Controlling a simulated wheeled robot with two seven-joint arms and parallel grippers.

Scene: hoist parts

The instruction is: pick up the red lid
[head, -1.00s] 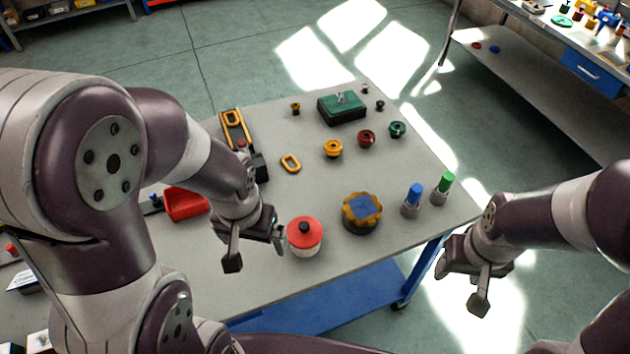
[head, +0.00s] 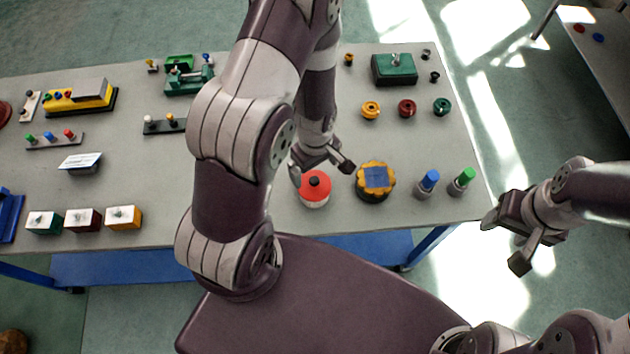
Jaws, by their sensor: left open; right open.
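The red lid (head: 305,191) with a black knob sits on a pale round container (head: 315,204) near the table's front edge. My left gripper (head: 321,170) is open, with its fingers pointing down, just behind the lid in the picture. One finger shows near the lid's left rear edge, the other to the right of it. I cannot tell whether either finger touches the lid. My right gripper (head: 506,241) is open and empty, off the table's right end.
A yellow-rimmed dark knob with a blue top (head: 376,178) stands close right of the lid. Blue-topped (head: 428,181) and green-topped (head: 463,180) cylinders stand farther right. Small blocks (head: 83,220) line the left front.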

